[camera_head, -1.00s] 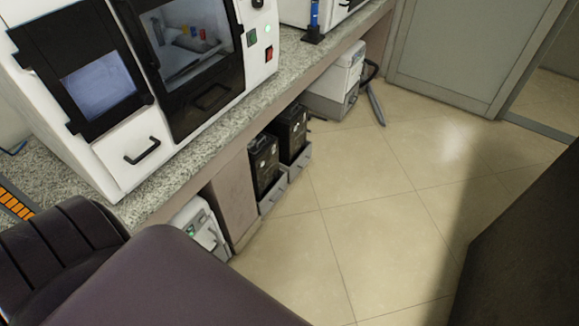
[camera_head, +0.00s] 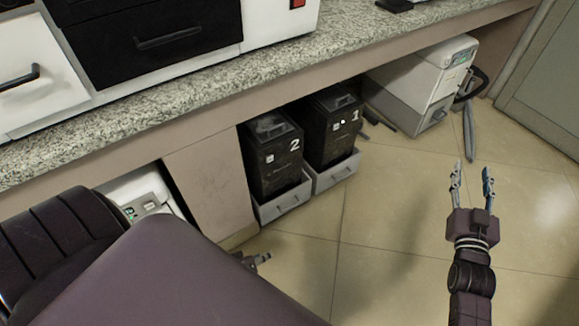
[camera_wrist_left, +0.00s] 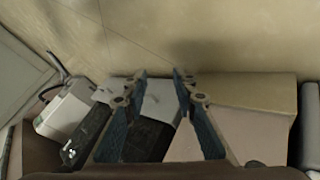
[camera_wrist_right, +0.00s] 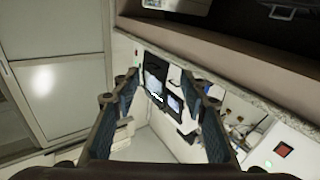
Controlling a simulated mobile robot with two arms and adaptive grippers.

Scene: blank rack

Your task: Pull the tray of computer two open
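Computer two (camera_head: 272,170), a black tower marked with a white 2, stands under the counter. My right gripper (camera_head: 472,170) is open and empty above the floor at the right.
Computer one (camera_head: 330,135) stands right of computer two in its own grey tray (camera_head: 335,175). A white machine (camera_head: 430,80) is further right under the counter (camera_head: 250,75). A panel (camera_head: 208,180) stands left of computer two. The floor in front (camera_head: 380,230) is clear.

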